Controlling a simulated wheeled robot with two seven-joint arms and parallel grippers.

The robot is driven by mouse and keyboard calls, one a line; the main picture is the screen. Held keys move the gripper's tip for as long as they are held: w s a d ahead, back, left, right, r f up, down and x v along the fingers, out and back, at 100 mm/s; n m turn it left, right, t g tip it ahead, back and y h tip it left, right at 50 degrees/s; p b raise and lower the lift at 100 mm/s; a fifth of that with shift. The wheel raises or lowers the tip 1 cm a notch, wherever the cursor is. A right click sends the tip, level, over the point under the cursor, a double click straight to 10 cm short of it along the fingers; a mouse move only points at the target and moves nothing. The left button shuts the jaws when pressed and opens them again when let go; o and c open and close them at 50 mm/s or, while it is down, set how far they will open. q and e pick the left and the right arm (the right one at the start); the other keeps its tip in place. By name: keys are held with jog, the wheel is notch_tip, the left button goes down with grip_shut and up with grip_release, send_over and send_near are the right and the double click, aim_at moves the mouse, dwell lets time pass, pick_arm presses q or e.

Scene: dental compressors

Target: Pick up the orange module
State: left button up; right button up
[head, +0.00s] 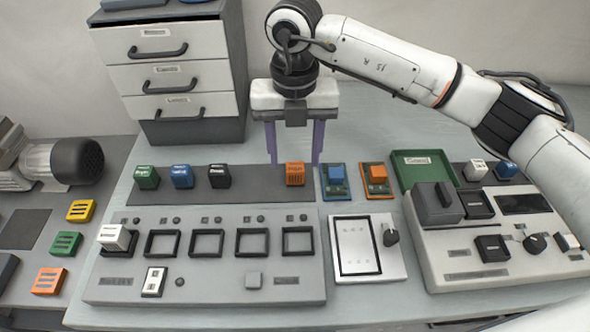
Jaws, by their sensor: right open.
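An orange module (295,174) stands on the dark strip behind the slotted grey panel, at the right end of a row of small modules. My right gripper (295,158) is above and around it, with its two purple fingers pointing down, apart, one to each side of the module. The gripper is open, and a gap shows between the module and each finger. Another orange block (377,174) sits on an orange base to the right, and an orange slotted piece (49,281) lies at the lower left. My left gripper is not in view.
Green (147,178), blue (181,176) and black (219,176) modules stand on the same strip to the left. The grey panel (205,285) has several square frames, one holding a white module (114,238). A drawer cabinet (168,78) stands behind; a green tray (424,168) is right.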

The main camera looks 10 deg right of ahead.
aim_at(295, 167)
jog(key=shift+f, duration=1.55)
jog(key=c, duration=1.2)
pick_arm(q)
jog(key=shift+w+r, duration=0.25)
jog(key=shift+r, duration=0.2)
pick_arm(e)
jog(key=shift+o, duration=0.2)
jog(key=shift+r, duration=0.15)
